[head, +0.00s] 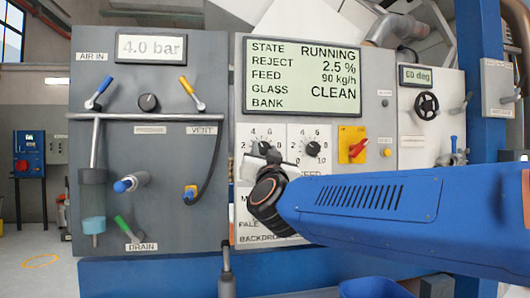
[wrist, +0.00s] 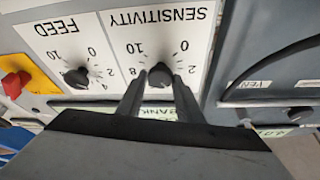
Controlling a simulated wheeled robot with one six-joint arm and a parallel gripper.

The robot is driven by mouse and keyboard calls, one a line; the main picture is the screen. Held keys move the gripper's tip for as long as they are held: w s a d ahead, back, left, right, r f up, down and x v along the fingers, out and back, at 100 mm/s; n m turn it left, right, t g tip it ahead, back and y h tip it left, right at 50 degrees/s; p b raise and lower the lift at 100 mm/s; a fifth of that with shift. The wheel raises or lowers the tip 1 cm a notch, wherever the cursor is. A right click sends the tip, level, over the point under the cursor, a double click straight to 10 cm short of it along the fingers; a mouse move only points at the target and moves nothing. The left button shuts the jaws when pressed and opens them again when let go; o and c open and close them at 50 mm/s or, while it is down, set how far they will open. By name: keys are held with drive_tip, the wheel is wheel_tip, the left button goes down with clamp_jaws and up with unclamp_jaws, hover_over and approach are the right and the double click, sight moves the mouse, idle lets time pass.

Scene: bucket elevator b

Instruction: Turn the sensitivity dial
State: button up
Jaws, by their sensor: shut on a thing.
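The sensitivity dial (wrist: 160,75) is a black knob on a white scale plate marked 0 to 10, seen upside down in the wrist view. In the head view it is the left (head: 261,147) of two dials, partly covered by my gripper (head: 273,158). In the wrist view my gripper (wrist: 160,88) has one finger on each side of the knob, shut on it. The dial's exact pointer setting is hard to read. A display screen (head: 310,103) above the dials reads RUNNING, reject 2.5 %, feed 90 kg/h, glass CLEAN; its bank line shows no value.
The black feed dial (head: 313,148) sits right of the sensitivity dial, with a red switch on a yellow plate (head: 352,145) beyond it. A grey panel (head: 150,215) at left carries levers, a gauge and a black hose (head: 213,165). My blue arm comes in from the right.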

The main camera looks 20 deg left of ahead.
drive_tip(key=shift+m+h, duration=1)
drive_tip(key=shift+m, duration=0.8)
drive_tip(key=o, duration=1)
drive_tip(key=shift+s, duration=0.1)
drive_tip(key=v, duration=1.7)
drive_tip(key=shift+d+f, duration=0.1)
drive_tip(key=shift+f, duration=0.25)
